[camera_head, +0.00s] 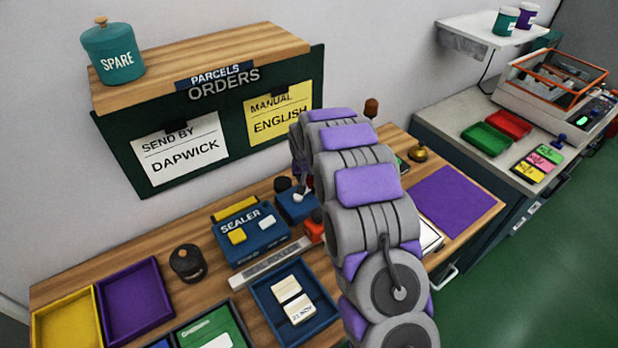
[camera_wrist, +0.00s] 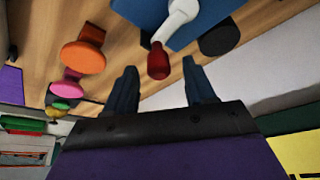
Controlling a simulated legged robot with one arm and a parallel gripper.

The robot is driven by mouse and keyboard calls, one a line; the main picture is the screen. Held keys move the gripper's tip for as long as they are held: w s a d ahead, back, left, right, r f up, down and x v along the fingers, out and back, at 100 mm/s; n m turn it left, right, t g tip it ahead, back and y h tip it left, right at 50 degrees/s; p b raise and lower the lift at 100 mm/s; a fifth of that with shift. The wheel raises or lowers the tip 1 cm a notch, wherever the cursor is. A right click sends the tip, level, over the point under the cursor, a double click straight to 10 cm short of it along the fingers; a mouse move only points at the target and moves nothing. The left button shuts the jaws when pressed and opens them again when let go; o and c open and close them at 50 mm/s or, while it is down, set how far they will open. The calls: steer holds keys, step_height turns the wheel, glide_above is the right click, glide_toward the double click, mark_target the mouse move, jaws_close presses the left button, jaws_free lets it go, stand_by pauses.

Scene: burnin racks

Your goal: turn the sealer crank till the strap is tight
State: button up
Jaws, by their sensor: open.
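The blue sealer (camera_head: 249,241), labelled SEALER, stands on the wooden bench, with a second blue block (camera_head: 297,206) beside it to the right. A pale crank arm (camera_head: 301,196) shows on that block, partly hidden by my arm. In the wrist view, the crank arm (camera_wrist: 180,18) runs from a blue body (camera_wrist: 205,38) to a dark red knob (camera_wrist: 158,62). My gripper (camera_wrist: 159,68) is open, with the knob between and slightly beyond its fingertips. I see a gap on both sides and no grip on it. The strap cannot be made out. My gripper is hidden in the head view.
An orange-topped stamp (camera_wrist: 84,57) and a black round object (camera_wrist: 220,38) stand near the knob in the wrist view. The purple mat (camera_head: 455,200) is clear.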

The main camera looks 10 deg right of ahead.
steer(key=p+v, duration=0.2)
steer(key=v, duration=1.4)
steer(key=shift+p, duration=0.4)
steer(key=shift+s, duration=0.15)
steer(key=s+r+n+g, duration=0.1)
steer(key=s+r+g, duration=0.2)
steer(key=s, duration=2)
steer(key=s+r+n+g+y, duration=0.1)
steer(key=s+r+g, duration=0.2)
steer(key=s, duration=2.1)
steer(key=shift+d+r+n, duration=0.4)
steer(key=shift+d+r, duration=0.05)
steer(key=shift+r, duration=0.3)
